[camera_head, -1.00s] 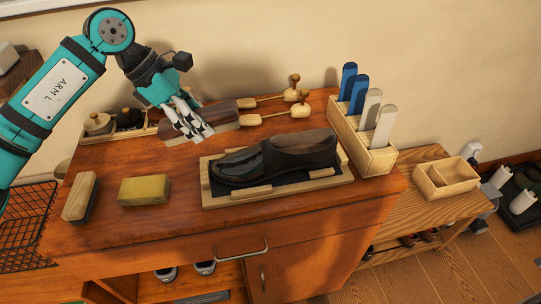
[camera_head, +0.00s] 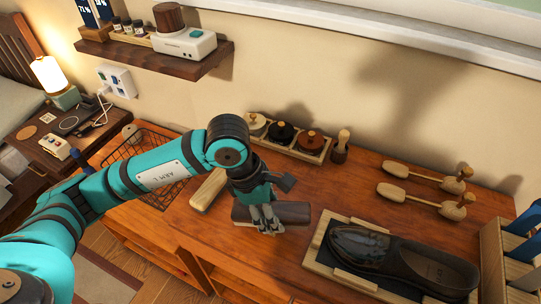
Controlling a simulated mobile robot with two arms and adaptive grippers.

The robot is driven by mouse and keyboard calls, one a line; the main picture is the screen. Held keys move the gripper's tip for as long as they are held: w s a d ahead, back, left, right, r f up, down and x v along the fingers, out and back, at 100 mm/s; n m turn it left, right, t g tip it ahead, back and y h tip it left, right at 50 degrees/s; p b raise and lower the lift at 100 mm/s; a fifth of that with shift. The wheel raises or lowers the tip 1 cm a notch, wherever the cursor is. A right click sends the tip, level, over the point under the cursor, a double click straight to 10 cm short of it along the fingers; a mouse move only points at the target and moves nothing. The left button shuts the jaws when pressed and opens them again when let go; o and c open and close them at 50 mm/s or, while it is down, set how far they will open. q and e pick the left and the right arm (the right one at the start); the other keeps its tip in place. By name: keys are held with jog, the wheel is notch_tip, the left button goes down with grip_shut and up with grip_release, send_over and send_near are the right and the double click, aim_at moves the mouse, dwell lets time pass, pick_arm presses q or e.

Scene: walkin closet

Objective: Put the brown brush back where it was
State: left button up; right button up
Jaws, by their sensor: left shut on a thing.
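The dark brown brush (camera_head: 293,212) lies crosswise in my left gripper (camera_head: 268,226), low over the reddish wooden cabinet top (camera_head: 345,187). The left gripper points down and is shut on it. I cannot tell whether the brush touches the cabinet top. A light wooden block, perhaps another brush (camera_head: 208,189), lies close to the left of it. The yellow block seen earlier does not show clearly, perhaps hidden by my gripper and the brush. My right gripper is not in view.
A tray of round tins (camera_head: 286,137) and a small upright wooden-handled item (camera_head: 340,147) stand at the back. Two shoe trees (camera_head: 422,194) lie to the right. A dark shoe (camera_head: 400,260) rests on a tray (camera_head: 328,262) at front right. A wall shelf (camera_head: 150,60) is above.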

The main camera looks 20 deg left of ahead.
pick_arm(q)
jog(key=shift+s+a+r, duration=0.1)
jog(key=shift+a, duration=0.15)
jog(key=w+p, duration=0.1)
jog(key=w, duration=0.3)
jog(key=w+a+p, duration=0.1)
jog(key=w, duration=0.1)
jog(key=shift+w+p, duration=0.3)
jog(key=shift+w, duration=0.1)
jog(key=w, duration=0.2)
jog(key=w+f+p, duration=0.1)
jog(key=w, duration=0.4)
jog(key=shift+a+f+p, duration=0.15)
jog(key=shift+a+p, duration=0.2)
jog(key=shift+w+a+f, duration=0.1)
jog(key=shift+w, duration=0.4)
jog(key=shift+w+f+p, duration=0.2)
jog(key=shift+p, duration=0.15)
notch_tip(320, 180, down, 2)
jog(key=shift+f+p, duration=0.2)
jog(key=shift+p, duration=0.35)
jog(key=shift+f, duration=0.35)
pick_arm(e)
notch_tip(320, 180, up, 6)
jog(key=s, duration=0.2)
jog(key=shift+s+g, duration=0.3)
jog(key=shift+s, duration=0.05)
